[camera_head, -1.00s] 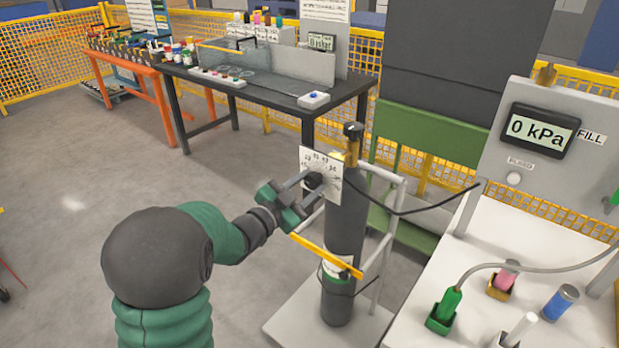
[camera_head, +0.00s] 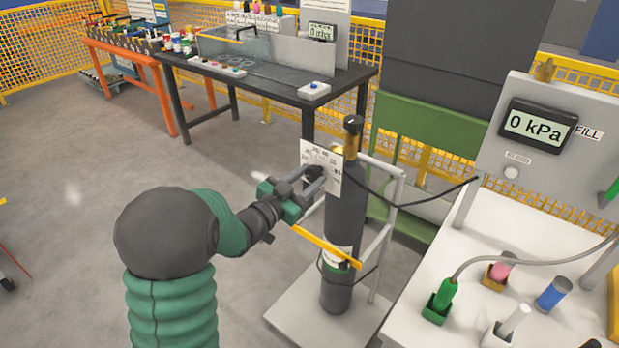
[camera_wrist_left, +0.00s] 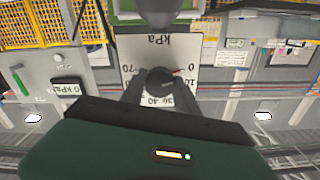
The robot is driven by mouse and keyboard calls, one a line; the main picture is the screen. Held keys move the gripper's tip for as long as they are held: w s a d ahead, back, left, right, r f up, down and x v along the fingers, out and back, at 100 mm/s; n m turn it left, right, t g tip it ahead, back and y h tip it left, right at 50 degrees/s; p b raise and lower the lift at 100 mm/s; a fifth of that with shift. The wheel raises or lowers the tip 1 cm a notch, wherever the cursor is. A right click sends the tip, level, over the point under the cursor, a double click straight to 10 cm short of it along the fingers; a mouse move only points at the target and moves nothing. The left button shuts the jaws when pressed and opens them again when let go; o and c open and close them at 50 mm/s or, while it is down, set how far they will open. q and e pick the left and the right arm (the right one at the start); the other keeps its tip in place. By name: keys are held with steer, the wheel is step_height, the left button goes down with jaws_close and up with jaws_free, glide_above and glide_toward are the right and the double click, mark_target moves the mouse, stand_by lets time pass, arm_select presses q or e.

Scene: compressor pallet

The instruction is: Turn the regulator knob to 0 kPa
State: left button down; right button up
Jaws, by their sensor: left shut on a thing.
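The regulator knob (camera_wrist_left: 158,82) is small, dark and round, in front of a white dial card (camera_wrist_left: 130,58) marked in kPa. The card (camera_head: 334,172) faces my left arm at the top of a dark gas cylinder (camera_head: 343,225). In the wrist view the card is upside down, and a red pointer (camera_wrist_left: 177,71) at the knob points towards the 0 at its right. My left gripper (camera_head: 314,180) is shut on the knob, its fingers on either side; they hide part of the knob and lower card. My right gripper is not in view.
A panel display (camera_head: 538,127) reads 0 kPa. A yellow bar (camera_head: 325,245) crosses before the cylinder, which stands on a pale trolley (camera_head: 290,315). A black hose (camera_head: 430,205) runs right from the regulator. A white bench (camera_head: 470,255) with coloured items stands at right.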

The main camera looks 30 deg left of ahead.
arm_select(q)
steer(key=c, duration=1.2)
jaws_free()
steer(key=shift+f, duration=0.35)
steer(key=shift+o, duration=1.5)
steer(key=shift+r, duration=0.1)
steer(key=shift+s+a+r, duration=0.1)
steer(key=s+a+b, duration=0.1)
steer(key=s+b, duration=0.6)
steer(key=s, duration=0.9)
steer(key=shift+s+a, duration=0.15)
steer(key=shift+s, duration=0.15)
